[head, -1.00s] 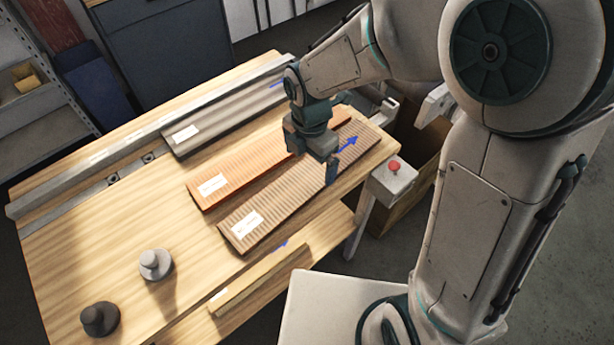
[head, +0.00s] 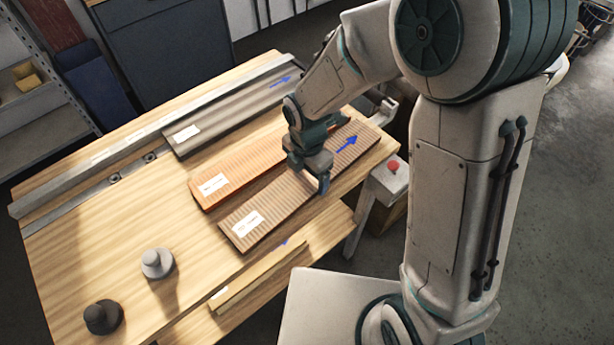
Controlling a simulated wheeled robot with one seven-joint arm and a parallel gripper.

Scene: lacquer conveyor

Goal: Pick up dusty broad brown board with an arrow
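The broad brown ribbed board (head: 276,205) lies on the wooden table (head: 110,225), nearest its front edge. It has a white label at its left end and a blue arrow (head: 346,144) toward its right end. My gripper (head: 318,183) is over the middle of this board, pointing down. One finger shows at the board's near edge. The other finger is hidden behind the gripper body, so the opening and any contact cannot be told. The board lies flat on the table.
An orange-brown board (head: 240,172) lies just behind the brown one, and a grey board (head: 225,112) with a blue arrow lies farther back by a rail. A narrow yellowish board (head: 258,277) is in front, lower. Two knobs (head: 157,264) (head: 102,317) stand front left. A red button (head: 393,166) is at right.

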